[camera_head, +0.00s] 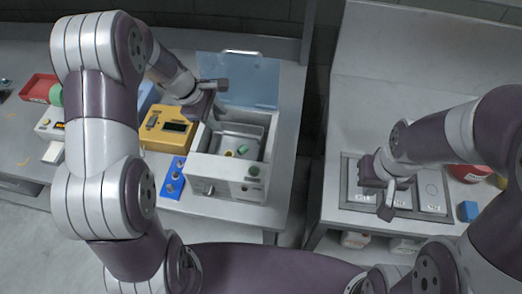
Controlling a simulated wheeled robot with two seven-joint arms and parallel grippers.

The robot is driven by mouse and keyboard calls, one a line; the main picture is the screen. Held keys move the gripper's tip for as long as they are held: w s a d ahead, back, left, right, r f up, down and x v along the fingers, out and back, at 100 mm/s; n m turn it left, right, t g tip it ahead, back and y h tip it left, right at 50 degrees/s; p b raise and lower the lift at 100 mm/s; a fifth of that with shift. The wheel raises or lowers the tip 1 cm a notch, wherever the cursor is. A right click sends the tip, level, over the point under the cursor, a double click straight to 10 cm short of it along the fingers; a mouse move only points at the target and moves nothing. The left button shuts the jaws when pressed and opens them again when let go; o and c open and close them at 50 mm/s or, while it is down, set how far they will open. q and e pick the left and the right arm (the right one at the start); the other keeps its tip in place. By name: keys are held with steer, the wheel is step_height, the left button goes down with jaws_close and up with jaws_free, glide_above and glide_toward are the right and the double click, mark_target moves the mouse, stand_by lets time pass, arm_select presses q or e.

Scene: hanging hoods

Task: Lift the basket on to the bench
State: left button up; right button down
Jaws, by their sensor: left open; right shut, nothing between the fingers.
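The basket (241,139) is a grey metal tray sitting inside the tank of a white box-shaped machine (226,176), with small green and yellow pieces in it. The machine's translucent blue lid (240,80) stands open at the back. My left gripper (209,112) is open at the upper left of the tank, beside the basket's left end; I cannot tell whether it touches the basket. My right gripper (385,211) is shut and empty over the panel on the right table, away from the basket. The grey bench top (283,130) shows around the machine.
A yellow device (167,130) and a blue block with knobs (173,178) stand left of the machine. A red bin (39,87) is at far left. A gap (311,150) separates the two tables. A grey panel (350,196), blue cube (468,211) and red item (468,173) are right.

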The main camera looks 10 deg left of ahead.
mark_target(236, 135)
arm_select(q)
steer(key=shift+n, duration=0.3)
steer(key=p+x, duration=0.2)
steer(key=x, duration=0.6)
steer(key=shift+w+f, duration=0.15)
steer(key=shift+f, duration=0.1)
steer(key=x, duration=0.2)
steer(key=p+x, duration=0.1)
steer(key=shift+w+a+f, duration=0.2)
steer(key=shift+w+f, duration=0.1)
steer(key=shift+f, duration=0.15)
steer(key=shift+w+f, duration=0.1)
steer(key=shift+f, duration=0.05)
steer(key=shift+d, duration=0.2)
arm_select(e)
steer(key=r, duration=0.1)
steer(key=a+r, duration=0.1)
steer(key=r, duration=0.1)
steer(key=shift+w+a, duration=0.15)
arm_select(q)
steer(key=shift+a+f+b, duration=0.1)
steer(key=shift+b, duration=0.2)
arm_select(e)
steer(key=shift+a+f, duration=0.15)
steer(key=shift+f, duration=0.1)
steer(key=shift+f, duration=0.1)
